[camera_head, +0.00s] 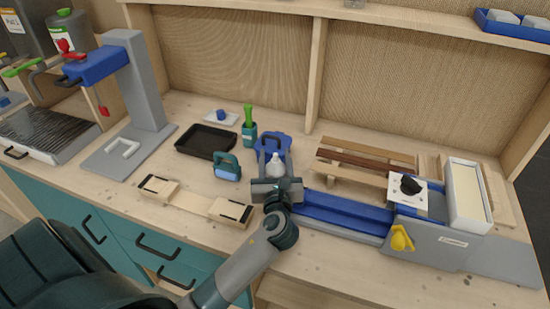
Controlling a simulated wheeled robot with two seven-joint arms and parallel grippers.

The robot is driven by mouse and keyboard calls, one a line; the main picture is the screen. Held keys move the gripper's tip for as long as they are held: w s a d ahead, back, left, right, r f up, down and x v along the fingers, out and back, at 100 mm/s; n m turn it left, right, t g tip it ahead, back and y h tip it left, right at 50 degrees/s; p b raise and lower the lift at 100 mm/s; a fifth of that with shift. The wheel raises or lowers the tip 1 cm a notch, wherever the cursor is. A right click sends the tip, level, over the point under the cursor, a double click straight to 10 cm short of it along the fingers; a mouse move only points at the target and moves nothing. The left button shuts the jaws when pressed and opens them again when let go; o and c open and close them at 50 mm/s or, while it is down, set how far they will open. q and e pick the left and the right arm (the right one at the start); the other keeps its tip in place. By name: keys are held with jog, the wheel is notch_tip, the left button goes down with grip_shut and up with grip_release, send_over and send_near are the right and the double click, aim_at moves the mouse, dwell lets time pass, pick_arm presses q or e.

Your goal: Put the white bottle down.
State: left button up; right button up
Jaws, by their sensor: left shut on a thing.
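The small white bottle (275,164) stands out just beyond my left gripper (276,183), near the middle of the workbench. My left gripper is shut on the bottle; the gripper hides its lower part. I cannot tell whether the bottle's base touches the bench. A blue object (271,142) is close behind the bottle. My right gripper is not in view.
A black tray (206,141), a teal cup with a green handle (248,131) and a teal block-like tool (227,167) are left of the bottle. A wooden jig (194,201) lies front left. A blue-and-grey machine (345,212) is right. Bare bench (288,113) shows behind.

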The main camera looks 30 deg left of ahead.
aim_at(276, 176)
pick_arm(q)
jog(key=o, duration=1.2)
jog(key=shift+f, duration=0.1)
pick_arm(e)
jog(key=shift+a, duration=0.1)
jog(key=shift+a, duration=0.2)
pick_arm(q)
jog(key=b+v, duration=0.1)
jog(key=v, duration=0.6)
jog(key=shift+s+d, duration=0.1)
jog(key=b+v, duration=0.1)
jog(key=v, duration=0.2)
jog(key=shift+s+d, duration=0.15)
jog(key=shift+s, duration=0.1)
jog(key=shift+s+d+r, duration=0.2)
jog(key=shift+s+d, duration=0.1)
jog(key=shift+s, duration=0.15)
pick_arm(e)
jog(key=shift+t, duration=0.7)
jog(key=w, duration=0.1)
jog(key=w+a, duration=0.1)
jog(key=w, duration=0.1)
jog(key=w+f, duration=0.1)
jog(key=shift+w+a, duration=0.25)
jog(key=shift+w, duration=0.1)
